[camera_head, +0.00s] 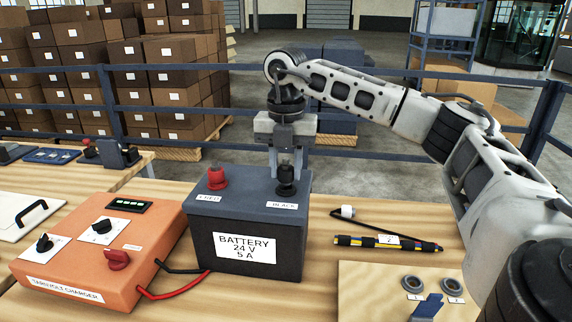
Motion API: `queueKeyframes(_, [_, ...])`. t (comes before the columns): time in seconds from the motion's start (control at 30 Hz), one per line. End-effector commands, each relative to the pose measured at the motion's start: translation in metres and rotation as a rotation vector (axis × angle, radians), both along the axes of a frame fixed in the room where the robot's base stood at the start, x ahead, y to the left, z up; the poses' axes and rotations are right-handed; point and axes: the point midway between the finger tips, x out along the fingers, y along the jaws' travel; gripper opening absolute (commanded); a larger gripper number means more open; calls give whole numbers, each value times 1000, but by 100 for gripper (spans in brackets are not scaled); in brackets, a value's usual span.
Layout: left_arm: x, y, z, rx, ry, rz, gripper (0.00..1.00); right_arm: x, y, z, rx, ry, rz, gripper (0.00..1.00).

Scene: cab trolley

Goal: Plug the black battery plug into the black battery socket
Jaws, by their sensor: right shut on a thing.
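The grey battery (247,246), lettered "BATTERY 24 V 5 A", stands on the wooden table. A red knob-like plug (217,178) stands upright on its top by the red label. My right gripper (287,172) points straight down over the battery's right side and is shut on the black battery plug (287,188). The plug is upright behind the black label (284,206), at the place of the black socket. The socket itself is hidden under the plug, and I cannot tell how deep the plug sits. My left gripper is not in view.
An orange charger (105,245) with knobs stands left of the battery; red and black cables (175,292) run from it to the battery. A striped tool (388,243), a white-tipped cable and a board (375,300) with rings lie to the right. A blue railing is behind.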

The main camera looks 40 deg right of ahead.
Motion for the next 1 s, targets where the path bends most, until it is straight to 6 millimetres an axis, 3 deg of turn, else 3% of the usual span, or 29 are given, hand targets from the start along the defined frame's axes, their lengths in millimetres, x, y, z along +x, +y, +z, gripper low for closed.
queueKeyframes(0.73, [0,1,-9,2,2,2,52,0,0,-16,0,0,0,0])
queueKeyframes(0.77, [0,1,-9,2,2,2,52,0,0,-16,1,-1,0,33])
queueKeyframes(0.83, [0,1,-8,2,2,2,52,0,0,-15,1,-1,0,53])
queueKeyframes(1.0, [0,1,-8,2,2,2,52,0,0,-15,1,-1,0,56])
